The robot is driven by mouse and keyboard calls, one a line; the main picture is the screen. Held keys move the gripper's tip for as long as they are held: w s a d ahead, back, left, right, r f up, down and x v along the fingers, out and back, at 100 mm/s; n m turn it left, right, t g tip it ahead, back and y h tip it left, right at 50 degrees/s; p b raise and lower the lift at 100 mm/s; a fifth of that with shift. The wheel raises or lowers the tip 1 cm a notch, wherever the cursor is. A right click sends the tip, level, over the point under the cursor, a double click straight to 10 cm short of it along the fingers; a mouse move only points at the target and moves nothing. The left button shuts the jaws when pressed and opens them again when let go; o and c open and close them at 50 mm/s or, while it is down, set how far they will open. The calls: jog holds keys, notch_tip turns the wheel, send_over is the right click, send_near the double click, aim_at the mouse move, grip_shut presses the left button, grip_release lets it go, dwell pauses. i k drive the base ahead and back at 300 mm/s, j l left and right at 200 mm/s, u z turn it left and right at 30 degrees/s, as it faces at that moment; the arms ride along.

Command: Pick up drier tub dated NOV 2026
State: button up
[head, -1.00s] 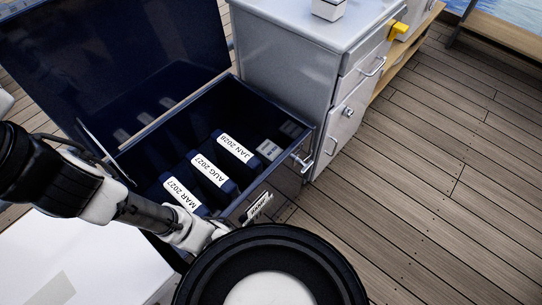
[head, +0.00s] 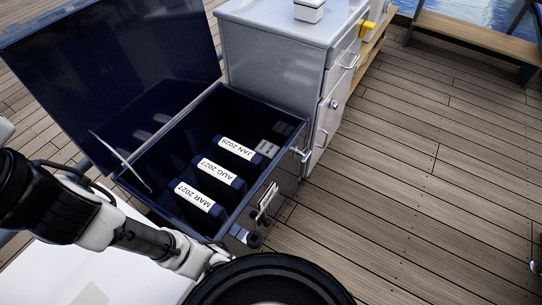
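An open dark blue chest (head: 285,124) holds three dark tubs with white date labels facing up. The near tub (head: 196,196) reads MAR 2027, the middle tub (head: 217,171) AUG 2027 and the far tub (head: 238,148) what looks like JAN 2028. I see no label reading NOV 2026. My arm reaches in from the left, and its end lies outside the chest's near side. What seems to be my gripper (head: 246,237) is dark, small and partly hidden there; its opening is unclear.
The chest's raised lid (head: 110,70) stands at the back left. A grey cabinet (head: 275,55) adjoins the chest's far side. A white surface (head: 70,255) lies under my arm. Small pale items (head: 266,148) sit in the chest's far right corner. Wooden deck (head: 400,200) is open at right.

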aim_at(266, 148)
jog(key=k+j+z, duration=0.1)
jog(key=l+u, duration=0.1)
jog(key=l, duration=0.85)
jog(key=i+l, duration=0.1)
jog(key=l, duration=0.25)
jog(key=i+l+u, duration=0.15)
jog(key=l, duration=0.5)
jog(key=i+u, duration=0.15)
jog(key=i, duration=0.35)
jog(key=i+l+u, duration=0.1)
jog(key=i, duration=0.4)
